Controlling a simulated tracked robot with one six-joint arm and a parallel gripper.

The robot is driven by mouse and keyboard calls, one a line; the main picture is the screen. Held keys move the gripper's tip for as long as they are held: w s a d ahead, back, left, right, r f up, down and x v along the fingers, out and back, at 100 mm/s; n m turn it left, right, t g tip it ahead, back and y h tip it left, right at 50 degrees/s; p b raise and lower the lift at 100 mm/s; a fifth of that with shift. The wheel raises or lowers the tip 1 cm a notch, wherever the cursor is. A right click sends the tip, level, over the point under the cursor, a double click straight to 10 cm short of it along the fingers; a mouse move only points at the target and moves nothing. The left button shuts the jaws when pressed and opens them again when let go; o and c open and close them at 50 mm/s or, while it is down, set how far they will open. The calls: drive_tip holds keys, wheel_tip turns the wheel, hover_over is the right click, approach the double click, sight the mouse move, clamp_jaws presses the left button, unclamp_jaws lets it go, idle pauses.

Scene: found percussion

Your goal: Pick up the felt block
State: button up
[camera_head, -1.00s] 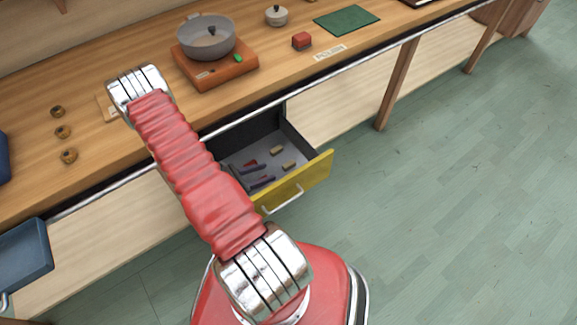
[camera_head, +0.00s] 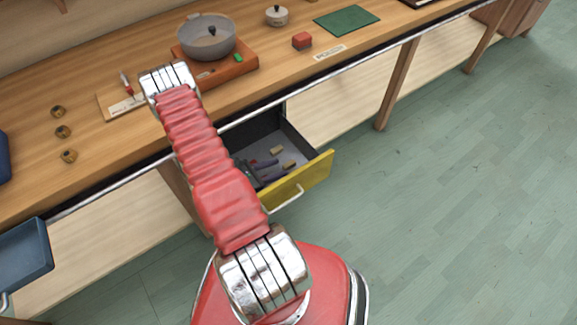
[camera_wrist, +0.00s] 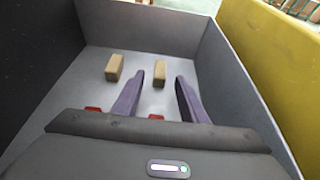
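Two tan blocks lie on the grey floor of the open drawer. One tan block (camera_head: 289,166) is nearer the yellow drawer front; it also shows in the wrist view (camera_wrist: 157,101). The other tan block (camera_head: 277,150) lies farther back and is left of the fingers in the wrist view (camera_wrist: 115,67). I cannot tell which is the felt block. My gripper (camera_wrist: 161,82) is open, its two purple fingers reaching into the drawer. In the wrist view the first block shows between the fingers, apart from both. My gripper also shows in the head view (camera_head: 277,168), partly hidden by my arm.
The drawer's yellow front (camera_head: 305,180) and grey walls (camera_wrist: 140,25) surround the fingers.

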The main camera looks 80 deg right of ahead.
sight(286, 165)
drive_tip(key=shift+x, duration=1.75)
clamp_jaws()
